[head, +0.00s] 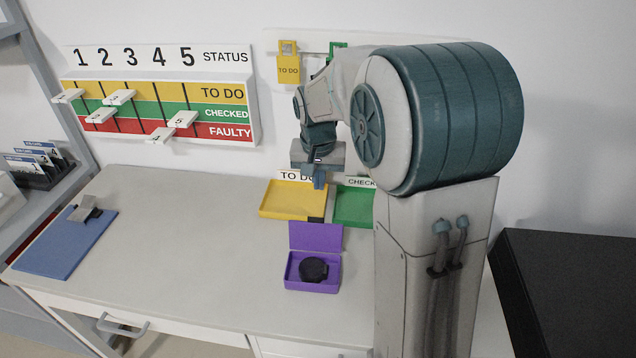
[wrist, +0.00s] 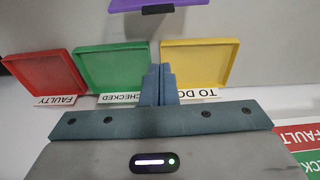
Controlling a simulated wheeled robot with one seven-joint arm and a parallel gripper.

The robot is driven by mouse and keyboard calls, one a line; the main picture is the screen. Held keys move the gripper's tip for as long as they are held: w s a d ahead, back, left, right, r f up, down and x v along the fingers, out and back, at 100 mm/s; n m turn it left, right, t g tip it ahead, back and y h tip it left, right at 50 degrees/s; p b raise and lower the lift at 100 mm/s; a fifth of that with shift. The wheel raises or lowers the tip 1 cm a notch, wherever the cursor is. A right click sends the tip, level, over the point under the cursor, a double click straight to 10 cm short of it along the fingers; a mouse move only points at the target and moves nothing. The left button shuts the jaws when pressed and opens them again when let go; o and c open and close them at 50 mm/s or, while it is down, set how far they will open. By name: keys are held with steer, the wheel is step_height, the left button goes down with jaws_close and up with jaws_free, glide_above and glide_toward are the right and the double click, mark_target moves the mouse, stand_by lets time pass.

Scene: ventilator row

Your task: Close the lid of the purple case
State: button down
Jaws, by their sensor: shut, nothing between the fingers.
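The purple case (head: 292,272) stands on the table with its lid (head: 316,237) raised upright at the back. A round black object (head: 313,269) lies inside the case. My gripper (head: 319,181) is above the far part of the table, behind the case and over the yellow tray's right side. Its fingers (wrist: 159,84) are shut and empty in the wrist view. A purple part of the case (wrist: 158,4) shows at the top of the wrist view, apart from the fingers; the rest of it is cut off there.
The yellow tray (head: 285,198) and green tray (head: 354,206) stand behind the case. A red tray (wrist: 42,82) shows in the wrist view. A blue mat (head: 62,243) with a small grey object (head: 84,209) lies at left. The table between mat and case is clear.

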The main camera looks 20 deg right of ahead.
mark_target(315, 235)
step_height(315, 235, down, 6)
steer(key=s+a+p, duration=0.1)
steer(key=s, duration=0.1)
steer(key=shift+s+f, duration=0.25)
steer(key=shift+s, duration=0.05)
steer(key=shift+s+a+f+b, duration=0.1)
steer(key=shift+b, duration=0.25)
